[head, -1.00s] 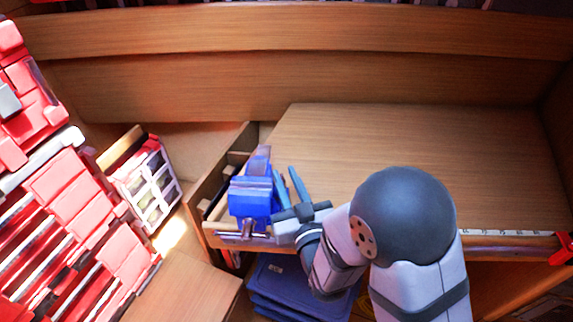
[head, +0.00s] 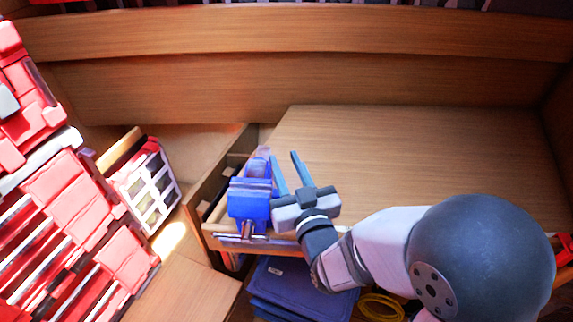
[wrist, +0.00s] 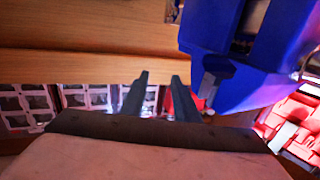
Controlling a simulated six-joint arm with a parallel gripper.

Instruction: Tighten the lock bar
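A blue vise (head: 250,198) stands at the left front corner of the wooden bench. A thin silver bar (head: 240,238) lies across its front, low down, and looks like the lock bar. My gripper (head: 285,165) is just right of the vise, fingers pointing away from the camera. Its two fingers are apart with nothing between them. In the wrist view my gripper (wrist: 160,82) shows the same empty gap, and the vise (wrist: 260,75) fills the upper right, close to the right finger. A bit of shiny metal (wrist: 306,66) shows at the right edge there.
The bench top (head: 420,160) is clear to the right. An open drawer (head: 212,190) is beside the vise. Red tool boxes (head: 70,190) stack at the left, with a white-framed organizer (head: 152,190). Blue bins (head: 300,285) and a coiled yellow line (head: 381,306) lie below.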

